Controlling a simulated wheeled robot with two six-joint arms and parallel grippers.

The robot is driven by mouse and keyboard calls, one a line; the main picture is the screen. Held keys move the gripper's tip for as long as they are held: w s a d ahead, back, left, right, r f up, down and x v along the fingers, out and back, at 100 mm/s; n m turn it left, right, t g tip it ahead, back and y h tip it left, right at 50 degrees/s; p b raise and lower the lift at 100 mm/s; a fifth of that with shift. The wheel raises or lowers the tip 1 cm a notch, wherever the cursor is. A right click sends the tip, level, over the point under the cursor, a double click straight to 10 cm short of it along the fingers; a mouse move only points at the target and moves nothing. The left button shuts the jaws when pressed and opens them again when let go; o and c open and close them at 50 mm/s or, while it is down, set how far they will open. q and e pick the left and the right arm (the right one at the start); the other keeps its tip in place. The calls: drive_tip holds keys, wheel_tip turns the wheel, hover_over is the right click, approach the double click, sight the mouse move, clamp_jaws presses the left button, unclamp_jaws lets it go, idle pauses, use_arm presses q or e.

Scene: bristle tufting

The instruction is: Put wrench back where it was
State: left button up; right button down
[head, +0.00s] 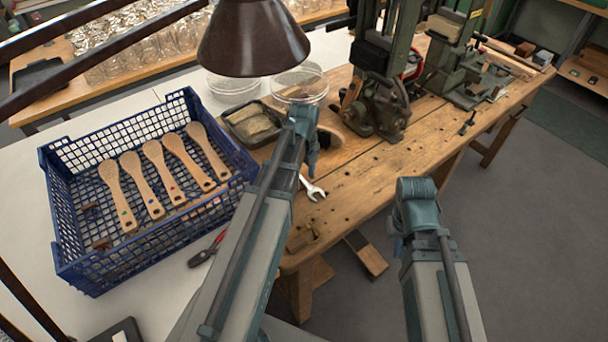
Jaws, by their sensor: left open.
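A small silver wrench (313,188) lies on the wooden workbench (365,170), near its front left part. My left gripper (312,164) is open, just beyond the wrench in the picture. Its fingers are seen from behind and partly hidden by the wrist, and I cannot tell whether they touch the wrench. My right gripper (402,238) is off the front edge of the bench, over the grey floor, away from the wrench. Its fingers are mostly hidden behind its wrist.
A blue crate (75,240) with several wooden brush blanks stands on the white table. Red-handled pliers (205,254) lie beside it. Green machines (375,105) occupy the bench's rear. A brown lamp shade (252,40) hangs overhead.

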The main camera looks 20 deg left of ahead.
sight(304, 180)
use_arm(q)
wheel_tip(304, 180, up, 7)
drive_tip(key=p, duration=0.6)
drive_tip(key=shift+r+p, duration=0.15)
drive_tip(key=shift+p, duration=0.2)
drive_tip(key=shift+s+d, duration=0.1)
drive_tip(key=shift+d, duration=0.15)
drive_tip(key=s+d+n, duration=0.6)
drive_tip(key=d+n, duration=0.3)
drive_tip(key=n, duration=0.1)
drive_tip(key=s+d+n+y, duration=0.1)
drive_tip(key=s+d+n, duration=0.6)
drive_tip(key=d+n, duration=0.2)
drive_tip(key=shift+s+d+n, duration=0.25)
drive_tip(key=shift+d+n, duration=0.1)
drive_tip(key=shift+n, duration=0.25)
